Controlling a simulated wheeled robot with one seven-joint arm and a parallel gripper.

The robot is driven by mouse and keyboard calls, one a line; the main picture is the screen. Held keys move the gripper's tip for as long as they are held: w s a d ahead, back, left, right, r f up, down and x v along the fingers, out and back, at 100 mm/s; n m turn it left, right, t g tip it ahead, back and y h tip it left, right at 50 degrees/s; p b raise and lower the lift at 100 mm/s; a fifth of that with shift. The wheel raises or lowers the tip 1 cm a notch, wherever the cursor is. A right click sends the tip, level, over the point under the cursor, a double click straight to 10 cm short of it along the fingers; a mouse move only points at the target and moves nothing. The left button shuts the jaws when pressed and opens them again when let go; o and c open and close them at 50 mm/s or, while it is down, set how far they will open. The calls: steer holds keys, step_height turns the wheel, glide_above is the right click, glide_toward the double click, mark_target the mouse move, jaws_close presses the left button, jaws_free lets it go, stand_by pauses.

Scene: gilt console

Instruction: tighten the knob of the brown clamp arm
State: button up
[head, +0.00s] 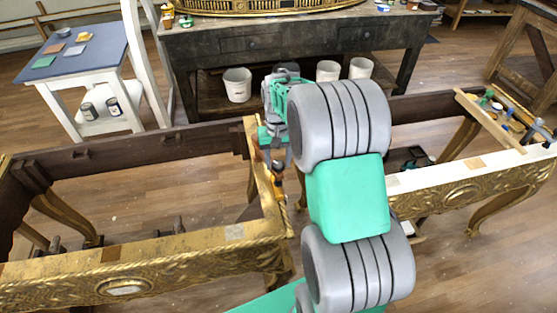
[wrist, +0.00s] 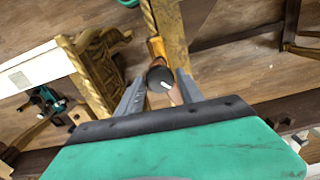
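A round black knob (wrist: 160,79) with a white mark on its face shows in the wrist view. It lies between the two fingertips of my gripper (wrist: 162,76), which are spread apart on either side of it. I cannot tell whether a finger touches it. An orange-brown piece (wrist: 157,47) shows just beyond the knob, beside the gilt frame; the rest of the clamp is mostly hidden. In the head view my gripper (head: 274,150) points down at the inner end of the left gilt console part (head: 180,250).
The right console part (head: 475,190) has a pale top edge, with a plank (head: 490,118) of small items across its frame. A dark workbench (head: 290,40) with white buckets (head: 237,85) stands behind. A blue-topped side table (head: 75,50) is at far left. Floor shows through the frames.

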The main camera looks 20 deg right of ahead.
jaws_close()
steer(key=shift+m, duration=0.3)
steer(key=m+b, duration=0.1)
steer(key=m, duration=0.3)
steer(key=m+b, duration=0.1)
steer(key=m, duration=0.3)
steer(key=shift+r, duration=0.1)
stand_by(0.4)
steer(key=shift+w+m, duration=0.1)
steer(key=shift+m, duration=0.2)
steer(key=shift+c, duration=0.4)
jaws_free()
steer(key=o, duration=0.5)
steer(key=shift+c, duration=0.2)
